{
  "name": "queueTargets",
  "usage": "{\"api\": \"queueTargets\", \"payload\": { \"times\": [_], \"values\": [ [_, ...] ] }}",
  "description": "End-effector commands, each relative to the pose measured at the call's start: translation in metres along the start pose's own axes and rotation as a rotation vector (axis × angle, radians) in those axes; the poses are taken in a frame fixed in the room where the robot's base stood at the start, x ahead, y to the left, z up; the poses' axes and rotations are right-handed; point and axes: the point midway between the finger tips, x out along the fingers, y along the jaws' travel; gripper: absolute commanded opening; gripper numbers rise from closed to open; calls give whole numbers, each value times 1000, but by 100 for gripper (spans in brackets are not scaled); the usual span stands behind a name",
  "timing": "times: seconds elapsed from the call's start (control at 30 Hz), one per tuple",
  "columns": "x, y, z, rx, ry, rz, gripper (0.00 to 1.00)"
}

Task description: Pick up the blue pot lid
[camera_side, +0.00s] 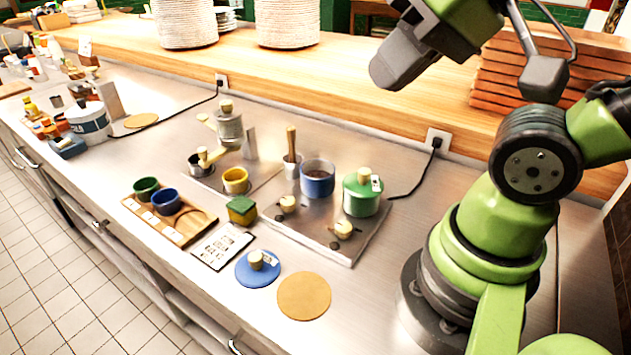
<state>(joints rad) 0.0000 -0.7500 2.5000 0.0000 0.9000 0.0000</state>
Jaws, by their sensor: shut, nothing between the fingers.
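The blue pot lid (245,274) lies flat on the steel counter near its front edge. It is a round blue disc with a cream knob (256,258) on top and a small white tag beside the knob. Nothing covers it and nothing touches it. The blue pot (317,186) stands open on the hob behind it. Parts of my green and grey arm show at the top right, high above the counter and well away from the lid. I cannot make out my gripper's fingers in this view.
A round cork mat (303,296) lies just right of the lid. A printed card (222,246), a yellow-green box (241,209) and a wooden tray (191,232) with two cups are to its left. A lidded green pot (360,199) stands on the hob (345,252).

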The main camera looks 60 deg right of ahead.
Motion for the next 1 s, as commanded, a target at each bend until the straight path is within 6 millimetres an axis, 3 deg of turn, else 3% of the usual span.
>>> {"api": "queueTargets", "payload": {
  "times": [0.3, 0.53, 0.57, 0.87, 1.0],
  "values": [
    [0, 0, 0, 0, 0, 0, 0],
    [0, 0, 0, 0, 0, 0, 51],
    [0, 0, 0, 0, 0, 0, 54],
    [1, -1, -2, -1, -7, 2, 54],
    [13, -6, -13, -8, -63, 24, 54]
  ]
}}
